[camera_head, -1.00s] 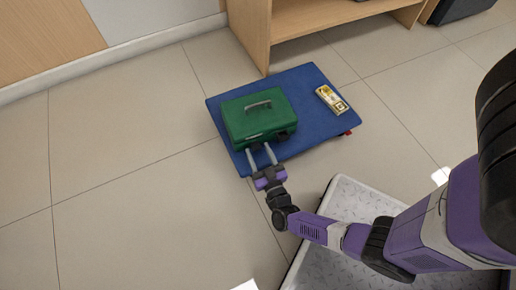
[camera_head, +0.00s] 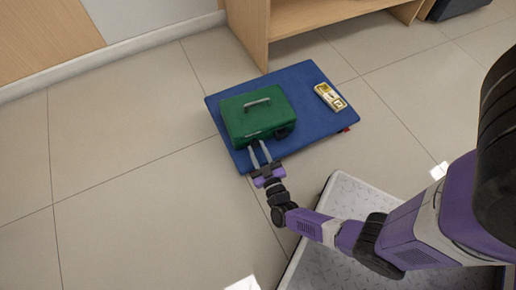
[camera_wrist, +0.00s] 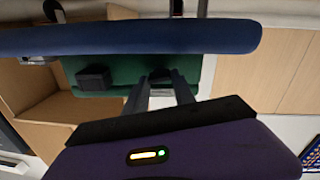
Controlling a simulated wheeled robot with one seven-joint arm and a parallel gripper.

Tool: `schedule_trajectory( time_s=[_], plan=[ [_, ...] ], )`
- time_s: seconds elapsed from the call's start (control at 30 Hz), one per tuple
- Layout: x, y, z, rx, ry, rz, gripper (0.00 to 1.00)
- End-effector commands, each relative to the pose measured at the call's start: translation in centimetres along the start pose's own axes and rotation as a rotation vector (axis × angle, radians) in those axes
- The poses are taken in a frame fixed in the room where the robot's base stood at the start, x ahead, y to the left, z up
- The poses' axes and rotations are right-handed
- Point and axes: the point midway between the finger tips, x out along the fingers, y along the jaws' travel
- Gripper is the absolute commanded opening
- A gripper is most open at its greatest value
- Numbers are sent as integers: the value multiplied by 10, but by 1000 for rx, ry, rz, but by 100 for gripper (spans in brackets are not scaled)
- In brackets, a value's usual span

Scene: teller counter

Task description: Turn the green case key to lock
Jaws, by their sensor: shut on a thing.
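The green case (camera_head: 240,128) lies shut on the blue platform, its grey handle (camera_head: 257,102) on top. My gripper (camera_head: 259,144) is at the case's front face, its two grey fingers pointing at it. In the wrist view, which is upside down, the green case (camera_wrist: 125,72) shows beyond the fingers. My gripper (camera_wrist: 160,82) is shut on a small dark piece at the case front there. This is probably the case key, but the fingers cover most of it and its angle cannot be told.
The blue platform (camera_head: 305,120) has a red piece at its right edge. A small yellow-and-white pack (camera_head: 331,97) lies on it, right of the case. A wooden shelf unit (camera_head: 246,30) stands behind. The tiled floor at left is clear.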

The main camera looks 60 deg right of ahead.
Motion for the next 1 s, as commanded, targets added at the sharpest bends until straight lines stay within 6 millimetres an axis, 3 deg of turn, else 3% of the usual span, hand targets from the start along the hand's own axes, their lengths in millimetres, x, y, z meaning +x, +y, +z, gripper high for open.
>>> schedule_trajectory(
  time_s=[1.0],
  plan=[
    [0,-3,1,-959,1,0,0]
  ],
)
